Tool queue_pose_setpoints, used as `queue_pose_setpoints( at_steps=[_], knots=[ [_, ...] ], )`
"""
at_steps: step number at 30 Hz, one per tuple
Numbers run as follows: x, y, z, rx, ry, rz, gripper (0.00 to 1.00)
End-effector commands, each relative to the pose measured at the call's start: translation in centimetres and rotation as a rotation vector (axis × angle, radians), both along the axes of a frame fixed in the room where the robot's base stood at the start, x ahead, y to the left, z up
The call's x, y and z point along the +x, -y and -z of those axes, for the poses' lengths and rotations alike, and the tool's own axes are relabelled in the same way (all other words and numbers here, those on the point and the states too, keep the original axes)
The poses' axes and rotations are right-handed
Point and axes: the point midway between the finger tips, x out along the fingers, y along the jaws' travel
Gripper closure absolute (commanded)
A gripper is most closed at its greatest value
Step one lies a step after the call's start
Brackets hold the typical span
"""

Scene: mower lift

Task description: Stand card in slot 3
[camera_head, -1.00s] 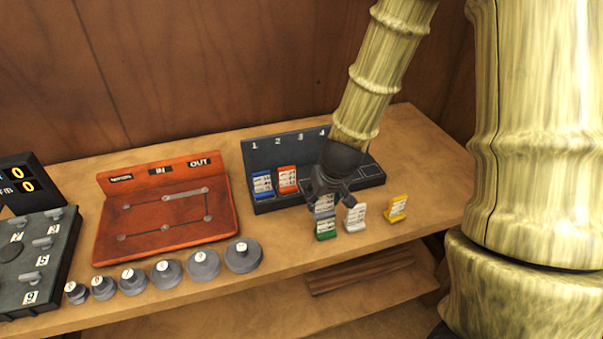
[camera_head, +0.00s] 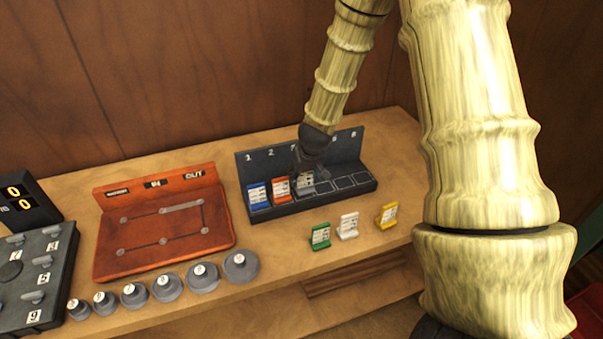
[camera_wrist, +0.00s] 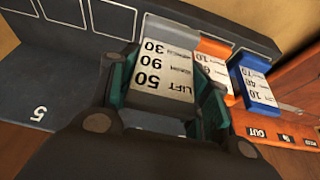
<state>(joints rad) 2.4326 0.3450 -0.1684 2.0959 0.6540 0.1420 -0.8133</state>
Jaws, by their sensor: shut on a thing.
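My gripper (camera_head: 307,168) is shut on a grey card (camera_head: 306,183) with a white label. In the wrist view the card (camera_wrist: 160,82) sits between the two fingers, its label reading LIFT, 50, 90, 30. The dark card rack (camera_head: 345,148) has a numbered back panel and a row of outlined slots. The held card is upright at the third slot, just right of the orange card (camera_head: 279,187). Whether its foot touches the slot floor cannot be told. The blue card (camera_head: 257,195) stands in slot 1, the orange one in slot 2.
Green (camera_head: 320,237), white (camera_head: 348,225) and yellow (camera_head: 388,215) cards stand on the bench in front of the rack. The rack's right-hand slots are empty. A red tray (camera_head: 160,235) and several grey weights (camera_head: 202,276) are to the left.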

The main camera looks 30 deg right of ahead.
Motion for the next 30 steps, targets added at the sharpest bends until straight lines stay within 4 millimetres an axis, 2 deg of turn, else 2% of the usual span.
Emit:
queue_pose_setpoints(
  at_steps=[3, 7, 14, 24, 30],
  knots=[
    [1.4, 0.6, 0.0, -0.001, -0.001, -0.001, 0.77],
    [2.2, 0.9, 0.2, 0.000, -0.001, 0.000, 0.77],
    [2.3, 1.0, 1.0, 0.000, -0.002, 0.000, 0.77],
    [2.3, 0.9, 3.6, 0.002, -0.001, 0.001, 0.77],
    [2.3, 0.9, 3.8, 0.000, 0.000, -0.001, 0.77]
  ],
)
